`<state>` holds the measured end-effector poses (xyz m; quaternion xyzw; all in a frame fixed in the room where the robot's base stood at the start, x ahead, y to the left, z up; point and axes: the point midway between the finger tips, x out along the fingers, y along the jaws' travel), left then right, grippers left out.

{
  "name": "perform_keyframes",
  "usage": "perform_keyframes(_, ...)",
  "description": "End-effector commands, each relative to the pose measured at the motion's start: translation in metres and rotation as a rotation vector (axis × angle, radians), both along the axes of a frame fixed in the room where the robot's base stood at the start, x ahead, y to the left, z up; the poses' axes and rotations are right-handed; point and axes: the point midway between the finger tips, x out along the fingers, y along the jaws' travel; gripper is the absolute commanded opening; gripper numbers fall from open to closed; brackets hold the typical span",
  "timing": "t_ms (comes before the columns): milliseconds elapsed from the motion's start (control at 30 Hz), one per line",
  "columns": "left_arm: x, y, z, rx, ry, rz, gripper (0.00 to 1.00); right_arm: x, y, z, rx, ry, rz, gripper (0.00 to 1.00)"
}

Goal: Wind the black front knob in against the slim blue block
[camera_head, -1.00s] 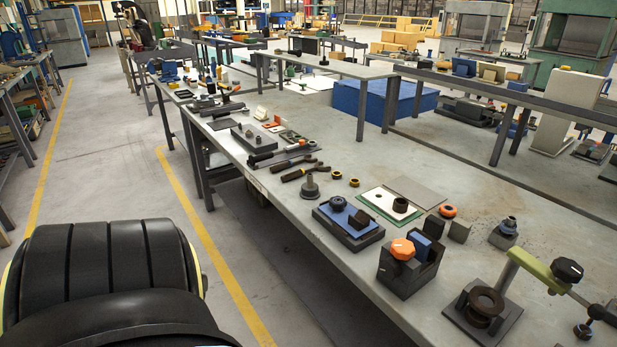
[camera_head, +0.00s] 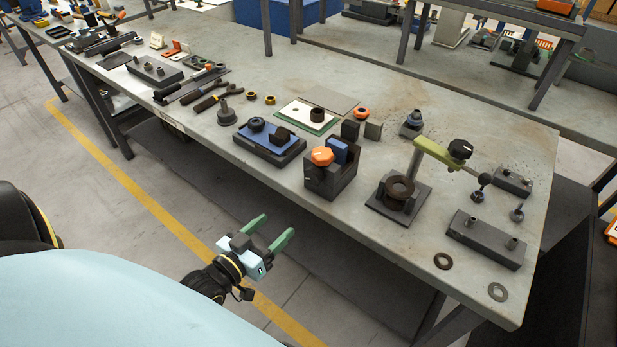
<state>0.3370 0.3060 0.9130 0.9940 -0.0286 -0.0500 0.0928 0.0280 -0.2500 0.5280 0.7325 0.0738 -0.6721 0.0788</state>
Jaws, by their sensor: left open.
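A slim blue block (camera_head: 341,151) stands upright in a dark vice-like holder (camera_head: 322,184) near the table's front edge. The knob at the front of this holder looks orange (camera_head: 321,156), not black; I cannot tell whether it touches the block. A black knob (camera_head: 257,124) sits on a flat blue plate fixture to the left. Another black knob (camera_head: 460,149) tops the green arm of a clamp to the right. My left gripper (camera_head: 273,230) is open and empty, its two green fingers apart, in front of the table and left of the holder. My right gripper is not in view.
The grey table (camera_head: 400,105) has a ring on a dark base (camera_head: 398,190) right of the holder. A dark block with pins (camera_head: 486,238) and loose washers (camera_head: 443,261) lie near the right corner. Floor in front is clear.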

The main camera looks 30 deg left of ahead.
Motion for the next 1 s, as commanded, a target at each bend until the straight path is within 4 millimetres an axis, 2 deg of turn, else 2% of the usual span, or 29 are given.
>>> perform_keyframes(33, 0.001, -0.001, 0.019, -0.009, -0.039, -0.005, 0.64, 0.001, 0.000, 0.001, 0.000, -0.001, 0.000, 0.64)
perform_keyframes(100, 0.003, -0.002, 0.033, -0.019, -0.073, -0.009, 0.64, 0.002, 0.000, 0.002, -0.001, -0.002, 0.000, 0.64)
perform_keyframes(200, 0.008, -0.002, 0.043, -0.025, -0.096, -0.010, 0.64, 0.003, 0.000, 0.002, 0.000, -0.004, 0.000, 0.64)
perform_keyframes(367, 0.028, -0.004, 0.043, -0.026, -0.099, -0.011, 0.64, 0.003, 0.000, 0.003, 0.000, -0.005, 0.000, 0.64)
perform_keyframes(800, 0.112, -0.010, 0.043, -0.025, -0.096, -0.011, 0.64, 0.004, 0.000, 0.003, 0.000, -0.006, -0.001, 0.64)
perform_keyframes(1000, 0.132, -0.012, 0.041, -0.024, -0.094, -0.011, 0.64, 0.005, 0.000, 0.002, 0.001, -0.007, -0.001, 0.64)
